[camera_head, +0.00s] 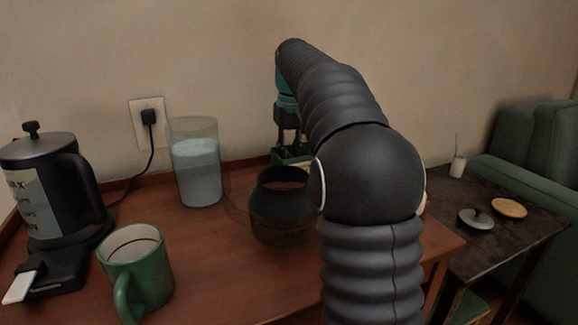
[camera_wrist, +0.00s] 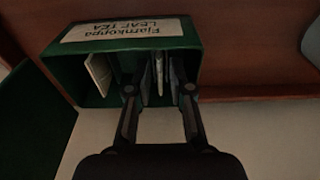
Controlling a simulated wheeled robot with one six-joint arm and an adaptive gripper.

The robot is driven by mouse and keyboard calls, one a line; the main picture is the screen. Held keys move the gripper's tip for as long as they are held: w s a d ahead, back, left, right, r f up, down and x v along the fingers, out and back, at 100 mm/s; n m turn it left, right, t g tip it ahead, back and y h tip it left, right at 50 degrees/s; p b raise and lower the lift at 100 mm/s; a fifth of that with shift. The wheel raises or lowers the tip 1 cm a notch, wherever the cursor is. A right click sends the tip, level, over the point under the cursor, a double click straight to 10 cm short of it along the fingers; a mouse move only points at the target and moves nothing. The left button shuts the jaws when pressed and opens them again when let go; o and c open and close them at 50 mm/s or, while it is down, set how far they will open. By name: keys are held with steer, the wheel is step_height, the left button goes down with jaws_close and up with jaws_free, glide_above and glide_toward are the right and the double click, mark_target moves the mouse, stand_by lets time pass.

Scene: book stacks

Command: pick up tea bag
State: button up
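A green tea box (camera_wrist: 190,42) with a pale "LEAF TEA" label fills the upper middle of the wrist view. Several thin tea bags (camera_wrist: 159,72) stand on edge inside it, and a cream one (camera_wrist: 98,73) leans at the left. My gripper (camera_wrist: 158,90) is open, with its two fingers apart at the box opening and some bags between the tips. I cannot tell whether the fingers touch any bag. In the head view my gripper (camera_head: 288,143) points down at the green box (camera_head: 290,158), which is mostly hidden behind a dark pot and my arm.
The dark round pot (camera_head: 275,212) stands in front of the box. A glass jug of water (camera_head: 198,180), a green mug (camera_head: 147,262) and a black kettle (camera_head: 45,185) stand left on the wooden table (camera_head: 215,270). A darker side table (camera_head: 510,240) is at right.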

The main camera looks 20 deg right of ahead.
jaws_close()
steer(key=shift+r, duration=0.1)
